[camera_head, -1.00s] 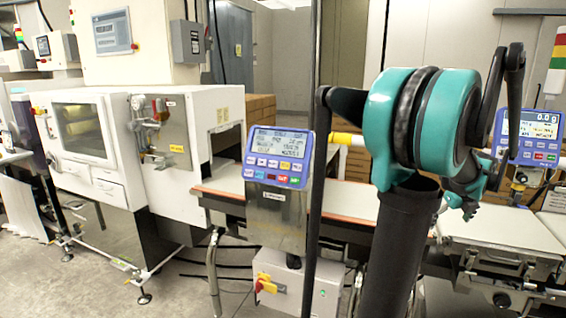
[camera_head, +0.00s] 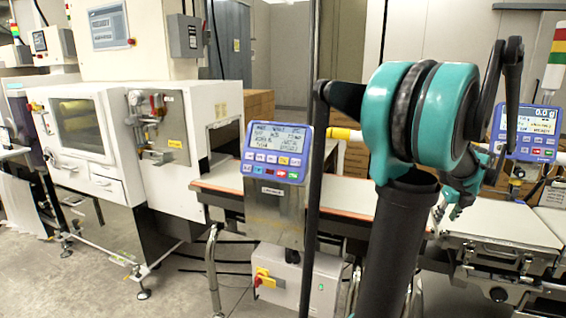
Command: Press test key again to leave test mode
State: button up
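A blue-framed control panel (camera_head: 277,152) stands on a steel post left of my arm. Its grey display shows rows of small text that I cannot read. Below the display are rows of white, yellow, red, green and blue keys; their labels are too small to read. A second blue panel (camera_head: 526,132) is at the right, partly behind my arm, and its display shows 0.0 at the top. My gripper (camera_head: 449,212) seems to be the small teal part behind my arm, above the right belt and apart from both panels. Its fingers are too small and overlapped to judge.
A conveyor belt (camera_head: 225,181) with orange edges runs behind the left panel. A white weighing platform (camera_head: 490,224) is at lower right. A grey box with a red-yellow switch (camera_head: 265,278) hangs below the panel. A large white machine (camera_head: 185,150) stands at left.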

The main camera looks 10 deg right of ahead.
grip_shut()
dwell(1.2)
